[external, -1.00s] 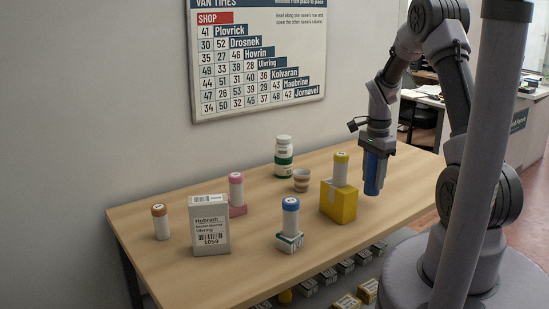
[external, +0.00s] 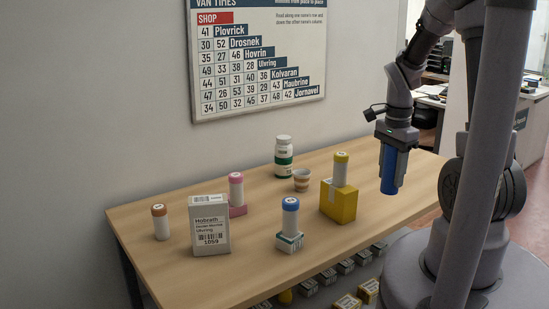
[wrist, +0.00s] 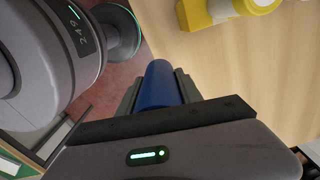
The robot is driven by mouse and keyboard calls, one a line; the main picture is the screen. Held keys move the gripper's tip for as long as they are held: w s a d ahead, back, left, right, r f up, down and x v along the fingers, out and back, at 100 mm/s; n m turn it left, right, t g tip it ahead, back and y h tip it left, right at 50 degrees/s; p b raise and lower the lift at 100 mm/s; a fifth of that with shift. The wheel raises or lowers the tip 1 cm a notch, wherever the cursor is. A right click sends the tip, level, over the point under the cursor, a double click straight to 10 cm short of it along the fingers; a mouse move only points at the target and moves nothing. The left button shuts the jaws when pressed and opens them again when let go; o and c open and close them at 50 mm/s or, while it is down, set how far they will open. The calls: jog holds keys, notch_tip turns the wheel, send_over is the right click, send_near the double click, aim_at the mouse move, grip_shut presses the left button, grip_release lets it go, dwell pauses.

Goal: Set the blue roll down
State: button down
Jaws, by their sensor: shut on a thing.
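My gripper (external: 392,172) is shut on a blue roll (external: 388,168), which hangs upright below it in the external view. The roll is in the air near the right end of the wooden table (external: 262,247). In the wrist view, the blue roll (wrist: 159,86) sits between the two dark fingers of my gripper (wrist: 157,92). Its far end shows near the table edge, with reddish floor to the left. How high it hangs is hard to tell.
A yellow box (external: 338,203) bearing a yellow-capped roll (external: 341,170) stands left of my gripper. A blue-capped white roll (external: 290,218) stands on a small box (external: 289,242). A large carton (external: 209,227) and a green-labelled bottle (external: 283,157) are farther left. The table's right end looks clear.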

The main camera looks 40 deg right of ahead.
jog(key=w+a+n+p, duration=0.2)
jog(key=w+a+p, duration=0.15)
jog(key=a, duration=1.65)
notch_tip(320, 180, down, 5)
jog(key=w, duration=0.6)
jog(key=w+a+f+b, duration=0.1)
jog(key=w, duration=0.4)
jog(key=w+a+b, duration=0.1)
jog(key=w, duration=0.4)
jog(key=shift+w+f, duration=0.2)
jog(key=shift+f, duration=0.2)
notch_tip(320, 180, down, 4)
jog(key=shift+r+b, duration=0.15)
jog(key=shift+b, duration=0.55)
jog(key=shift+w+r, duration=0.1)
jog(key=c, duration=0.8)
grip_release()
